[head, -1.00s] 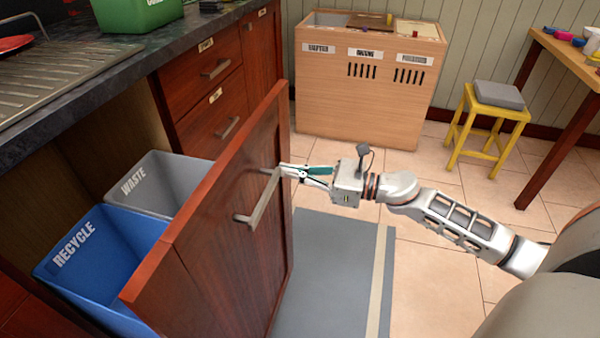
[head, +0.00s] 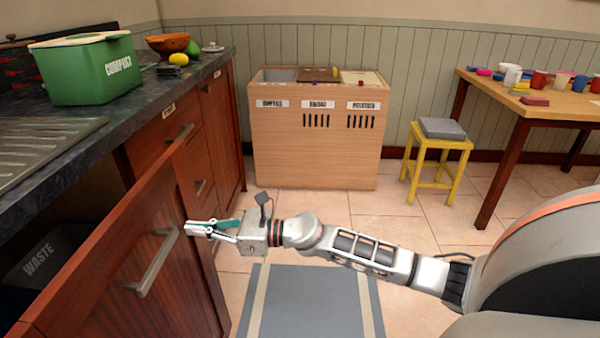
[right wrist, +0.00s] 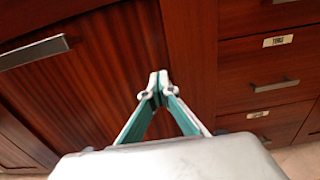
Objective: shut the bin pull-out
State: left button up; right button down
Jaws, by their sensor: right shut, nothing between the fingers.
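The bin pull-out's red-brown wooden front (head: 95,290) stands out from the cabinet at the lower left, with a gap behind it. Its metal bar handle (head: 155,262) faces me. The dark grey WASTE bin (head: 38,262) shows in shadow behind the front; the blue bin is mostly hidden. My right gripper (head: 188,228) is shut and empty, its tips at the front's outer face near the upper end of the handle. In the right wrist view the fingertips (right wrist: 157,80) meet in front of the wood, to the right of the handle (right wrist: 33,52). Contact is unclear. My left gripper is out of view.
The counter (head: 95,130) with a green compost box (head: 85,70) runs above the front. Closed drawers (head: 165,140) lie just beyond. A wooden sorting unit (head: 315,140), a yellow stool (head: 438,150) and a table (head: 545,100) stand farther back. A grey mat (head: 315,300) covers the floor.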

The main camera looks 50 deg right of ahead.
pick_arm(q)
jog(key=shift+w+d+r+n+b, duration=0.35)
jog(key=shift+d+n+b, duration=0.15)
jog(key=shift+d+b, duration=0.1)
pick_arm(e)
jog(key=x, duration=1.6)
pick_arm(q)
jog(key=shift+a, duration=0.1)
pick_arm(e)
jog(key=shift+r, duration=0.15)
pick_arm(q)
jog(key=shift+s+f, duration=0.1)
